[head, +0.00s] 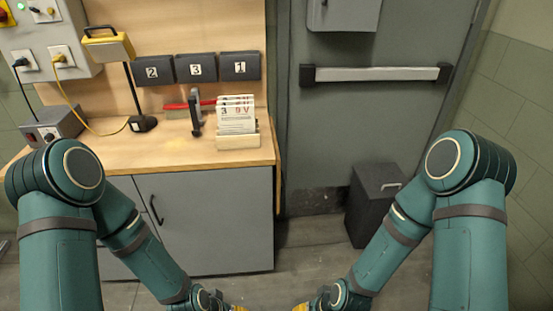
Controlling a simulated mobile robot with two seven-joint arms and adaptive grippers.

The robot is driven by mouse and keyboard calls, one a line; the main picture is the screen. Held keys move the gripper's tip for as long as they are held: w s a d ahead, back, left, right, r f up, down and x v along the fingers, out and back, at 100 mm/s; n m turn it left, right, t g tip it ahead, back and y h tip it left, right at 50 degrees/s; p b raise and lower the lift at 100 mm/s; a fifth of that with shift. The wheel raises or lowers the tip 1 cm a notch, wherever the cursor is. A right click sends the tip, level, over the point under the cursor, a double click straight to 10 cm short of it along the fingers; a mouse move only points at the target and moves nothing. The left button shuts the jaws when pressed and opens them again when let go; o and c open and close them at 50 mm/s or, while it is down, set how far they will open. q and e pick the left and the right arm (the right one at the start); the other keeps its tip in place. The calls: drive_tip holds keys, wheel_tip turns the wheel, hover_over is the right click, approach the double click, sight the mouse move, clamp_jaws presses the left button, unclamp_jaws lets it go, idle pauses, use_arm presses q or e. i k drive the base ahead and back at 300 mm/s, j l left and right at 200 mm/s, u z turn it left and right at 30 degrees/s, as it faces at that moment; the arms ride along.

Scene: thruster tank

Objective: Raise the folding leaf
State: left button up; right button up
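A wooden workbench (190,166) stands at the left over a grey cabinet. A thin wooden panel (278,185) hangs down at the bench's right end, seen almost edge-on; it looks like the folding leaf, lowered. Its hinge and any support are hidden. My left gripper (237,308) and my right gripper (300,308) are at the bottom edge of the picture, mostly cut off, low in front of the cabinet and apart from the panel. Their fingers are not clear enough to tell open from shut.
The benchtop holds a card rack (238,142), a dark upright clamp-like tool (196,115), a lamp (110,48) and a grey box (52,128). A dark bin (374,203) stands by the grey door (375,125) with its push bar. Floor between cabinet and bin is clear.

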sight(279, 163)
drive_tip(key=l+u, duration=0.3)
drive_tip(key=l, duration=0.65)
drive_tip(key=l+u, duration=0.3)
drive_tip(key=l, duration=0.65)
drive_tip(key=i+j+u, duration=0.3)
drive_tip(key=i, duration=0.4)
drive_tip(key=i+u, duration=0.25)
drive_tip(key=i, duration=0.4)
